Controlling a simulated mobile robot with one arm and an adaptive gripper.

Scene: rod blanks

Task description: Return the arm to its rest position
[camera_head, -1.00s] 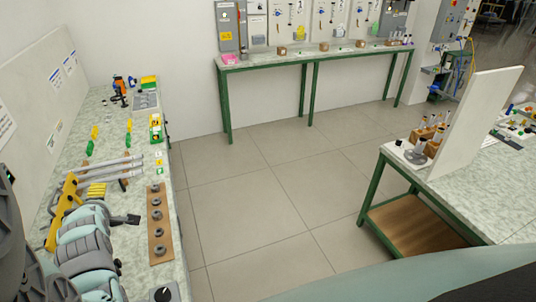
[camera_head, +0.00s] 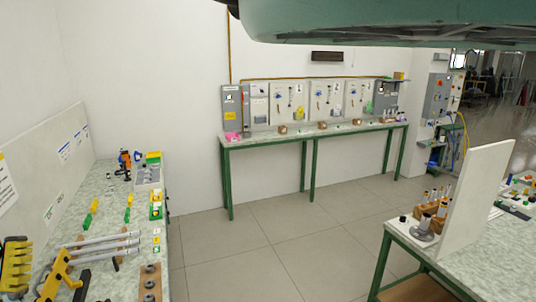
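My gripper is not in view. A large teal part of my own body (camera_head: 390,25) fills the top right of the head view. Long grey rods (camera_head: 105,241) lie at the lower left on the left bench (camera_head: 100,205), near yellow notched supports (camera_head: 16,265). A second yellow support (camera_head: 55,272) stands beside them. I see no part of my arm touching the rods or the supports. Whether I hold anything cannot be seen.
A brown strip with grey rings (camera_head: 150,284) lies on the left bench. A long green-legged bench (camera_head: 320,133) stands along the back wall. A right table (camera_head: 470,260) carries an upright white panel (camera_head: 474,205). The tiled floor (camera_head: 270,250) between them is clear.

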